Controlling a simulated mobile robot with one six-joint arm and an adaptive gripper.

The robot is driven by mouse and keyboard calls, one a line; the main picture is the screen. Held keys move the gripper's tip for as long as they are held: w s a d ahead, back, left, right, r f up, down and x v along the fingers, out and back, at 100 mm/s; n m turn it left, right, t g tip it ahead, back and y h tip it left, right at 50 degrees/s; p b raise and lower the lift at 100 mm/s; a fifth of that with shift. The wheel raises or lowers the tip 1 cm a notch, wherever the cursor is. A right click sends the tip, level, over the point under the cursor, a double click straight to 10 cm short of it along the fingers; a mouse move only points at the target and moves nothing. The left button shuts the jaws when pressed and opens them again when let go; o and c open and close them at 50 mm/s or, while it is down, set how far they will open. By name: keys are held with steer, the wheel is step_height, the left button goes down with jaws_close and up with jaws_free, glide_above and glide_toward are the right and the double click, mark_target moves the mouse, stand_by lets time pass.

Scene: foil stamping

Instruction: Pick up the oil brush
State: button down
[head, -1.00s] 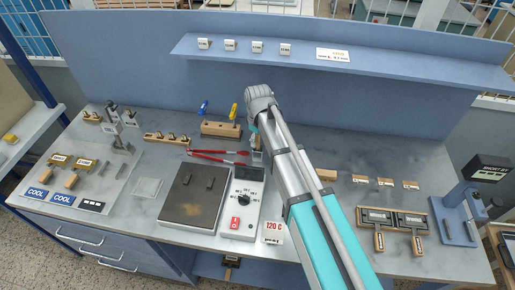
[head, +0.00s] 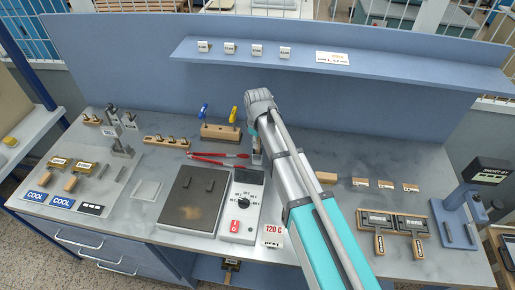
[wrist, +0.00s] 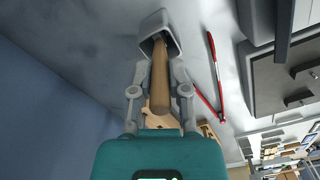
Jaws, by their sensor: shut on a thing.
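The oil brush (wrist: 160,75) shows its wooden handle in the wrist view, with its lower end inside a small grey cup (wrist: 157,24). My gripper (wrist: 160,95) has its fingers on both sides of the handle and is shut on it. In the head view my arm reaches down behind the hot plate and covers most of the gripper. The brush's bristles are hidden in the cup.
Red tongs (head: 215,157) lie close to the left of the cup. The dark hot plate (head: 193,200) and its control box (head: 243,205) stand in front. A wooden rack (head: 220,132) with blue and yellow tools is behind. The blue back wall (head: 130,70) is near.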

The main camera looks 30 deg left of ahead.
steer(key=shift+r, duration=0.1)
stand_by(0.3)
steer(key=shift+s+r+p, duration=0.2)
steer(key=shift+r+p, duration=0.3)
steer(key=shift+p, duration=0.15)
step_height(320, 180, up, 10)
steer(key=p, duration=1)
steer(key=shift+r, duration=0.2)
steer(key=s+d, duration=0.3)
steer(key=s, duration=0.6)
steer(key=s+d, duration=0.3)
steer(key=s, duration=0.6)
steer(key=shift+s, duration=0.35)
steer(key=shift+f, duration=0.1)
